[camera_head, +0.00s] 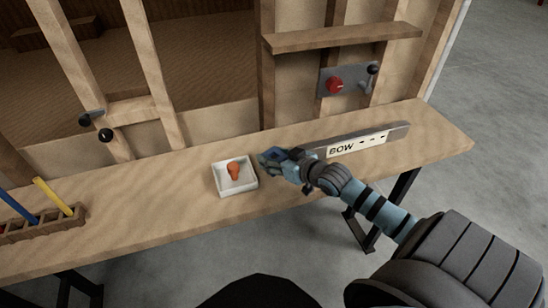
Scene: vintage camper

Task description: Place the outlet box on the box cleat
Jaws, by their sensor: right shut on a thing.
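My right gripper (270,157) is over the workbench, just right of a small white tray, with its arm coming in from the lower right. It is shut on a small dark blue thing (275,153), which may be the outlet box. The fingers hide much of it. A short wooden crosspiece (140,110) between two studs at the upper left may be the box cleat; I cannot tell for certain. Nothing stands on its visible top. My left gripper is not in view.
The white tray (221,187) holds an orange piece (234,170). A grey bar labelled BOW (400,132) lies at right. A wooden rack (40,228) with coloured tools stands at left. A red-knobbed panel (335,85) is under a shelf (340,38). Black knobs (106,135) jut near the crosspiece.

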